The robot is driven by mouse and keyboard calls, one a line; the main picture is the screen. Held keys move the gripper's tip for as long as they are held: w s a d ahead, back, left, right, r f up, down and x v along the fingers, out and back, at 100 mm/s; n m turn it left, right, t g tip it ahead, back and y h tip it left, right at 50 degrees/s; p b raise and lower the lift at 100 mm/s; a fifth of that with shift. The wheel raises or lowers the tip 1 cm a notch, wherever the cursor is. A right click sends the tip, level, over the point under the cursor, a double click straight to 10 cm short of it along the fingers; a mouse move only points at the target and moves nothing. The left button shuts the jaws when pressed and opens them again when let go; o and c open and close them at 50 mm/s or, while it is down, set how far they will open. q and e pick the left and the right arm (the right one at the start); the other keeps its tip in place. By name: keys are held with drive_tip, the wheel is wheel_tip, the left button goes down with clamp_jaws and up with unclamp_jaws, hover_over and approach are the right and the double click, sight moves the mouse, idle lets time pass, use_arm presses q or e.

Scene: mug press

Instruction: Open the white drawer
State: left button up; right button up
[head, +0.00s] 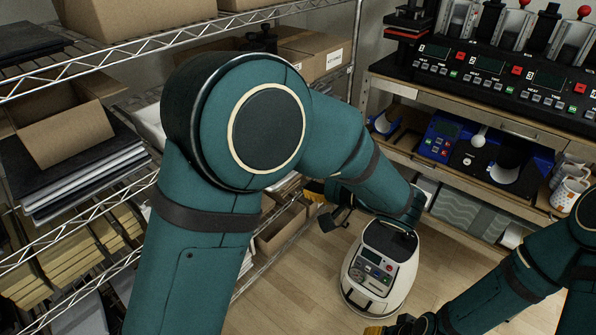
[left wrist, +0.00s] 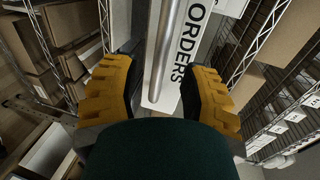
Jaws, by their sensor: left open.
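In the left wrist view a white panel (left wrist: 152,100) with the word "ORDERS" in black lies straight ahead; I take it as the white drawer's front. A round silver bar (left wrist: 168,40), like a handle, runs along it. My left gripper (left wrist: 160,88) is open, its yellow and black fingers on either side of the bar. Whether they touch it I cannot tell. In the head view my left gripper (head: 327,205) is partly hidden behind my arm, and I cannot make out the drawer. My right gripper (head: 400,328) shows only partly at the bottom edge.
Wire shelving (head: 75,62) with boxes and stacks fills the left. A bench (head: 480,115) with mug presses stands at the back right, and mugs (head: 569,190) sit on its lower shelf. A white and black machine (head: 385,262) is on the wooden floor between my arms.

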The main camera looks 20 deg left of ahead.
use_arm(q)
drive_tip(key=v, duration=0.8)
drive_tip(key=shift+s+d, duration=0.2)
drive_tip(key=shift+d, duration=0.1)
